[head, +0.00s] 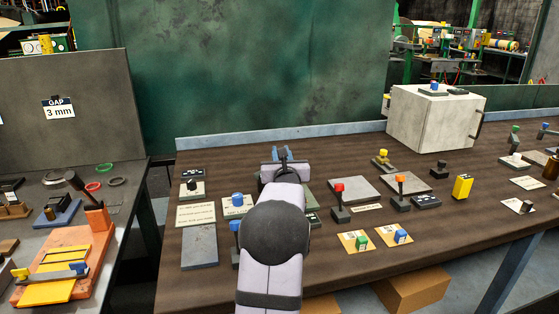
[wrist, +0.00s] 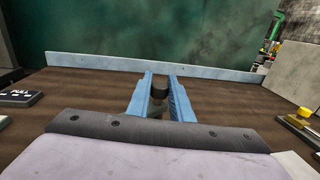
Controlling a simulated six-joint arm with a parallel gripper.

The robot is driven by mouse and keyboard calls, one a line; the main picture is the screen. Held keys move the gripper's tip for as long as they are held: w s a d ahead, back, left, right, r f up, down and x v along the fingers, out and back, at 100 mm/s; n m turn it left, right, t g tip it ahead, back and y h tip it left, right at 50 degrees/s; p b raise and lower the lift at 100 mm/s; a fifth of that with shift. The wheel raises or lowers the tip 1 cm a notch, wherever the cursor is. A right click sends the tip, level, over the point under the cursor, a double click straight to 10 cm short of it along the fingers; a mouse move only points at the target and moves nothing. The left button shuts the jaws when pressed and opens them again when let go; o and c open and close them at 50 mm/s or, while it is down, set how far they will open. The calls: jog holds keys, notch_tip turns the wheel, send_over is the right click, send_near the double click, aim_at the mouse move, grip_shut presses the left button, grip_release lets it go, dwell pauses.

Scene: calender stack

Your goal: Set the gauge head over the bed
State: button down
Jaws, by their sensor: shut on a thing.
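My gripper (wrist: 159,95) reaches over the brown bench, its blue fingers closed on a dark round-topped knob (wrist: 159,88). In the head view the gripper (head: 283,155) is far out, largely behind my own arm. What the knob belongs to is hidden below the fingers, so I cannot tell whether it is the gauge head. No part is clearly marked as the bed. Grey flat plates (head: 350,190) lie right of my arm, beside a red-topped lever (head: 339,201) and an orange-topped lever (head: 400,192).
A pale box (head: 420,122) stands at the back right. A yellow block (head: 462,187) and yellow cards (head: 354,243) with knobs lie right of my arm. A raised rail (wrist: 120,64) runs along the back edge. A left bench holds an orange fixture (head: 85,250).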

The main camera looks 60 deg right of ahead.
jog(key=c, duration=1.6)
grip_release()
jog(key=shift+s+a, duration=0.1)
jog(key=shift+a, duration=0.05)
jog(key=shift+b+v, duration=0.7)
jog(key=shift+v, duration=2.85)
jog(key=shift+c, duration=0.4)
